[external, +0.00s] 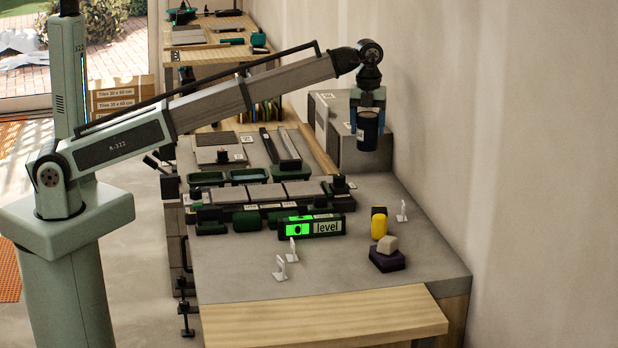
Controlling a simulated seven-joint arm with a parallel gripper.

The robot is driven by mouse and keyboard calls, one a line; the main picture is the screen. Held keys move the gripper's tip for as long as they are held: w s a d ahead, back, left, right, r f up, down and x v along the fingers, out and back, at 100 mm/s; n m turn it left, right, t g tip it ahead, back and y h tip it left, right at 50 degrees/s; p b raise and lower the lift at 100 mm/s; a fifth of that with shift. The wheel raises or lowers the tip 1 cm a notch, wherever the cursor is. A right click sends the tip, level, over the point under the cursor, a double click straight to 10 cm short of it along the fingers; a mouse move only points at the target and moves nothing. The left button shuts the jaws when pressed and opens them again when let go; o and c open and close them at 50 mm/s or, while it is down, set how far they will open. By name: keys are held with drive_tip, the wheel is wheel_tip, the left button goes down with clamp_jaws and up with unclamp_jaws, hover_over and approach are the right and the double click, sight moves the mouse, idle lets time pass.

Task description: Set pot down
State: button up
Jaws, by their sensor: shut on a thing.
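The pot (367,131) is a dark navy, cup-like vessel, roughly upright, at the back right of the workbench. My gripper (367,108) is shut on it from above, near its rim. The pot appears to hang above the bench top, in front of a grey block-like unit. The exact gap beneath it is hard to judge from this view. The grey bench top (400,245) extends toward the camera below and in front of the pot.
A yellow object (379,226), a dark block with a grey piece (387,257) and white clips (281,268) stand nearer. The grey unit (330,125) and wall bound the back and right.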

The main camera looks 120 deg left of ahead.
drive_tip(key=shift+w+a, duration=0.2)
drive_tip(key=shift+f, duration=5)
drive_tip(key=shift+f, duration=0.1)
drive_tip(key=o, duration=1.2)
wheel_tip(320, 180, up, 12)
drive_tip(key=shift+r, duration=0.1)
drive_tip(key=shift+d, duration=0.1)
